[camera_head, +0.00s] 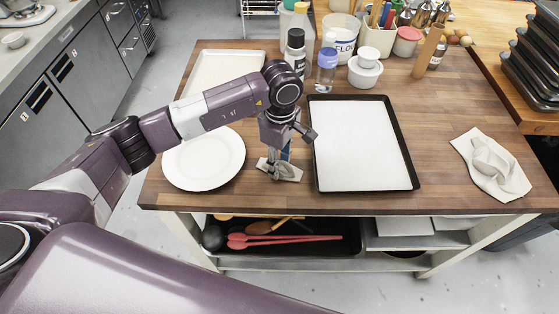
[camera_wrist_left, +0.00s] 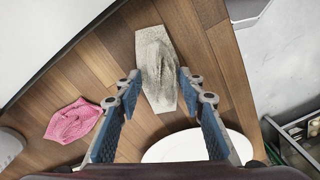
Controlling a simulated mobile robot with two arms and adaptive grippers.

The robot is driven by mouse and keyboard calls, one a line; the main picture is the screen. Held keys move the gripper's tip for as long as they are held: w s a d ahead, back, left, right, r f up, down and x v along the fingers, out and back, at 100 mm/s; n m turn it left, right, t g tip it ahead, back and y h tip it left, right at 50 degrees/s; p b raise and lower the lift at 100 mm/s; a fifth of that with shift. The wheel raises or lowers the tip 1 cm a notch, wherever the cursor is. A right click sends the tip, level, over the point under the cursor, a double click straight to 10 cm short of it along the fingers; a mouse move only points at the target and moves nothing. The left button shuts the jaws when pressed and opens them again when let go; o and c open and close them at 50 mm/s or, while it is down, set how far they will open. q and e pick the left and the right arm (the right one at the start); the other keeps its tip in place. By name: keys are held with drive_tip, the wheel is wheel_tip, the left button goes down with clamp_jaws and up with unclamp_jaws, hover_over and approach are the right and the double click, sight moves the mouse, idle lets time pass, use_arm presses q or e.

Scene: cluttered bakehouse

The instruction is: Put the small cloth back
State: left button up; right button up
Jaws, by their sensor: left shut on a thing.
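A small grey cloth (camera_head: 290,172) lies on the wooden table between the white plate and the dark tray, near the front edge. My left gripper (camera_head: 278,164) reaches down onto it and is shut on it. In the left wrist view, the cloth (camera_wrist_left: 157,45) shows a raised fold between the fingertips (camera_wrist_left: 158,78). A small pink cloth (camera_wrist_left: 72,121) lies crumpled on the wood in the wrist view; my arm hides it in the head view. A larger cream cloth (camera_head: 490,168) lies rumpled at the table's right. My right gripper is out of view.
The dark tray with white paper (camera_head: 362,145) is right of my gripper. The white plate (camera_head: 204,160) is left, with a cream tray (camera_head: 222,68) behind. Bottles (camera_head: 327,65), a flour tub (camera_head: 341,36) and a lidded white pot (camera_head: 365,70) crowd the back.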

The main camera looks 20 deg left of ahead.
sight(280, 160)
use_arm(q)
drive_tip(key=o, duration=0.7)
drive_tip(key=shift+f, duration=0.2)
drive_tip(key=o, duration=0.5)
drive_tip(key=shift+r, duration=0.1)
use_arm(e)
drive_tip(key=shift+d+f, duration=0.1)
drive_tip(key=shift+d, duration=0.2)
use_arm(q)
drive_tip(key=shift+r, duration=0.35)
wheel_tip(280, 160, up, 12)
drive_tip(key=b, duration=0.4)
drive_tip(key=shift+w+f, duration=0.1)
drive_tip(key=shift+f, duration=0.1)
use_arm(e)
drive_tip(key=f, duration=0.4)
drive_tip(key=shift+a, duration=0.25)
